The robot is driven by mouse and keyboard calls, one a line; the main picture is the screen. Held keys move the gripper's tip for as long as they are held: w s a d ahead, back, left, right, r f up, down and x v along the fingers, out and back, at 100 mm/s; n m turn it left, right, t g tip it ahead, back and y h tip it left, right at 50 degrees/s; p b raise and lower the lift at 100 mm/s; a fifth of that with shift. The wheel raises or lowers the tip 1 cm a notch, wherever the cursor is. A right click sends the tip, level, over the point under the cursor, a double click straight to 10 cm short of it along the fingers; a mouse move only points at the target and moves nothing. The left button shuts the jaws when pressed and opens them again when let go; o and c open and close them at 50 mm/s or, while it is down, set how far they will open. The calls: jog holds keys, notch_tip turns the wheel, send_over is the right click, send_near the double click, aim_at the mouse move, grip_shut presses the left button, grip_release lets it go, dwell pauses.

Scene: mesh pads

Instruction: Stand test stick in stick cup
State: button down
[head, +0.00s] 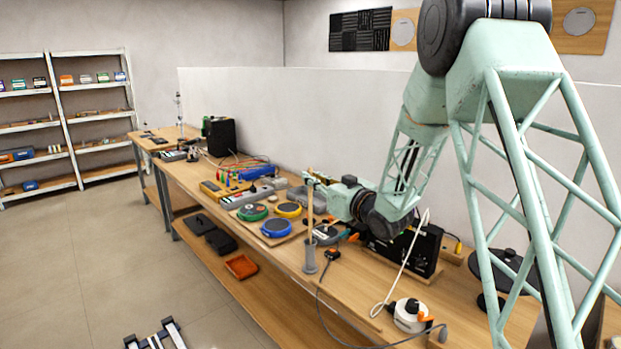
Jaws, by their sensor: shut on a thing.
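The test stick (310,212) is a thin, light wooden rod, upright near the front edge of the workbench. My gripper (311,180) is shut on its upper part, reaching in from the right. The stick cup (310,259) is a narrow grey cylinder on a wider foot, standing on the bench directly below the stick. The stick's lower end meets the cup's rim in this view. I cannot tell whether it is inside the cup or just above or behind it. The fingertips are small and partly hidden by the stick.
Round pads in green (252,212), yellow (288,210) and blue (276,228) lie left of the cup. A black knob with a cable (332,254) sits close to its right. A white round device (409,315) stands nearer. The bench's front edge is close to the cup.

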notch_tip(320, 180, down, 7)
jog(key=b, duration=0.5)
dwell(0.5)
dwell(0.3)
jog(key=c, duration=2.7)
grip_release()
jog(key=shift+c, duration=0.2)
jog(key=shift+s+d, duration=0.15)
jog(key=v, duration=1.1)
jog(key=shift+s, duration=0.3)
jog(key=shift+d, duration=0.1)
jog(key=shift+d, duration=0.1)
